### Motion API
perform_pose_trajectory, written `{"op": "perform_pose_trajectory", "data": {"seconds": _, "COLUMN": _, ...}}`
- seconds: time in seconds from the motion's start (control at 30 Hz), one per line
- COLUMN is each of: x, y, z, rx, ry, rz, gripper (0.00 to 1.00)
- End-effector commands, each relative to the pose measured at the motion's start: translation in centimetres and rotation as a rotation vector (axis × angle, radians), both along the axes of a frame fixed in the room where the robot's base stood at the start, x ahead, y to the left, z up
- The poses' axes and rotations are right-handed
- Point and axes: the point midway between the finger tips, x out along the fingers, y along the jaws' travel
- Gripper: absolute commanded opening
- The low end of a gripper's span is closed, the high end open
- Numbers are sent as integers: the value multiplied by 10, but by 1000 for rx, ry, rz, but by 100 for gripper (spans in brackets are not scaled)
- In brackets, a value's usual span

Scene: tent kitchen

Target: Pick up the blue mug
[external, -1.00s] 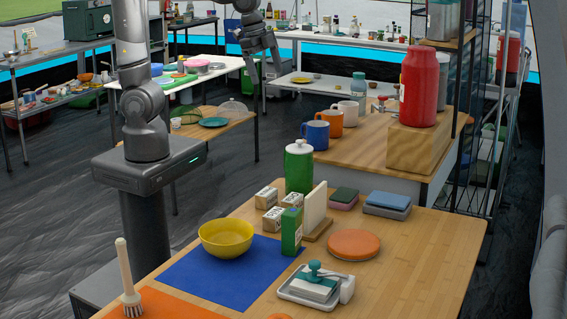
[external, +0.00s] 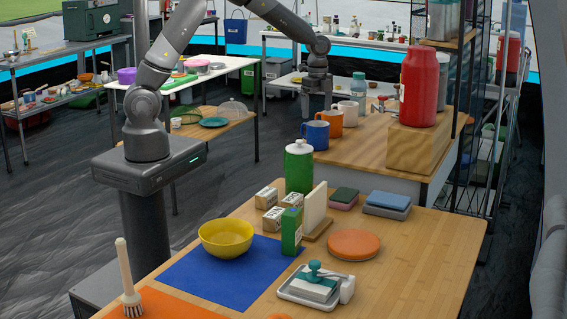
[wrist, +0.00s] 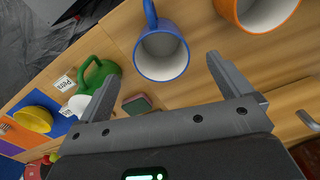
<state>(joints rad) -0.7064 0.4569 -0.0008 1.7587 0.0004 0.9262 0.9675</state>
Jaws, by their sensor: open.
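The blue mug (external: 315,135) stands upright on the far wooden counter, at the left of a row with the orange and white mugs. In the wrist view the blue mug (wrist: 162,55) is seen from above, empty, with its handle toward the top. My gripper (external: 317,104) is above the mugs in the external view, pointing down. In the wrist view its two fingers (wrist: 178,82) are spread apart with nothing between them. The blue mug lies just beyond the fingers, apart from them, and the orange mug (wrist: 256,10) is to its right.
The orange mug (external: 330,122) and white mug (external: 349,111) stand close behind the blue mug. A red canister (external: 419,88) on a wooden block (external: 419,148) is to the right. A green bottle (external: 299,168) stands on the nearer table.

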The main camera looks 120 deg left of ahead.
Motion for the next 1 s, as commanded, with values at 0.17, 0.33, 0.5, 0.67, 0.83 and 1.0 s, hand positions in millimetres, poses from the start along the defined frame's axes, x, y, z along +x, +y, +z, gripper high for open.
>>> {"op": "perform_pose_trajectory", "data": {"seconds": 0.17, "x": -1, "y": -1, "z": -28, "rx": -2, "ry": 1, "rz": 0, "gripper": 96}}
{"op": "perform_pose_trajectory", "data": {"seconds": 0.33, "x": -1, "y": 0, "z": -40, "rx": -1, "ry": 1, "rz": 1, "gripper": 96}}
{"op": "perform_pose_trajectory", "data": {"seconds": 0.5, "x": -3, "y": 1, "z": -64, "rx": -2, "ry": 3, "rz": 1, "gripper": 96}}
{"op": "perform_pose_trajectory", "data": {"seconds": 0.67, "x": -3, "y": 1, "z": -84, "rx": -2, "ry": 1, "rz": 0, "gripper": 96}}
{"op": "perform_pose_trajectory", "data": {"seconds": 0.83, "x": -3, "y": 1, "z": -89, "rx": 1, "ry": 0, "rz": 0, "gripper": 96}}
{"op": "perform_pose_trajectory", "data": {"seconds": 1.0, "x": -3, "y": 1, "z": -89, "rx": 0, "ry": 0, "rz": 1, "gripper": 93}}
